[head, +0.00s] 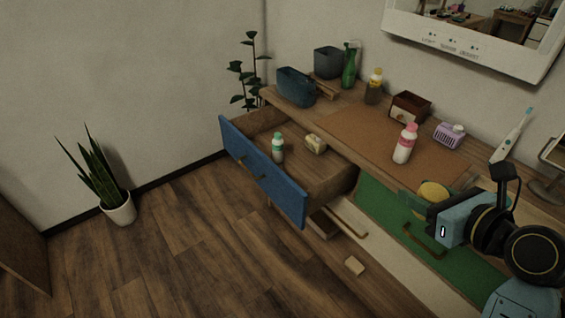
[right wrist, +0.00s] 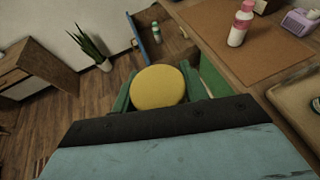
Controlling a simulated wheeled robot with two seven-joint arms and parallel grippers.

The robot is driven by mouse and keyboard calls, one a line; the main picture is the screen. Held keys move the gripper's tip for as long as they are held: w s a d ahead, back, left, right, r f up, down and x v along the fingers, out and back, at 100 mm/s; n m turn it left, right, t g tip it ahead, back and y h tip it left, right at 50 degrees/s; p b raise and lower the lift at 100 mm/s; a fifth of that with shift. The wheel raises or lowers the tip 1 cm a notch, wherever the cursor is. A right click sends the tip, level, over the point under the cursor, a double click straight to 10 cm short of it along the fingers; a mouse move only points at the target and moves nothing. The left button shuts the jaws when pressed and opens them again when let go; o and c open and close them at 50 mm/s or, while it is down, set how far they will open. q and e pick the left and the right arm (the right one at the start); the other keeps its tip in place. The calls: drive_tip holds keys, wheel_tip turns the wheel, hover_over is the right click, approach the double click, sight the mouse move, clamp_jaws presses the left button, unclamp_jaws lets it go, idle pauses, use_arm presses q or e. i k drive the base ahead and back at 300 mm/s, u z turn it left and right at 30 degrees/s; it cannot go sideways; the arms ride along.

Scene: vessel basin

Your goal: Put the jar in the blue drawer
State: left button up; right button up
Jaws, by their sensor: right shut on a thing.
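The blue drawer (head: 262,172) is pulled open at the left end of the counter, its wooden inside facing up. A bottle with a green cap (head: 278,148) and a small pale item (head: 315,144) are in it. My right gripper (head: 424,200) is shut on a round yellow-topped thing, seemingly the jar (head: 435,191). It is over the counter's front edge, to the right of the drawer. In the right wrist view the jar's yellow top (right wrist: 159,87) shows between the green fingers; its lower part is hidden. My left gripper is not in view.
A pink-capped bottle (head: 405,146), a wooden box (head: 409,107) and a purple container (head: 449,134) stand on the counter (head: 345,128). A green drawer front (head: 385,218) is below. A potted plant (head: 119,208) stands at left.

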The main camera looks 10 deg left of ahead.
sight(294, 175)
drive_tip(key=u, duration=0.4)
drive_tip(key=i, duration=1.45)
drive_tip(key=z, duration=0.75)
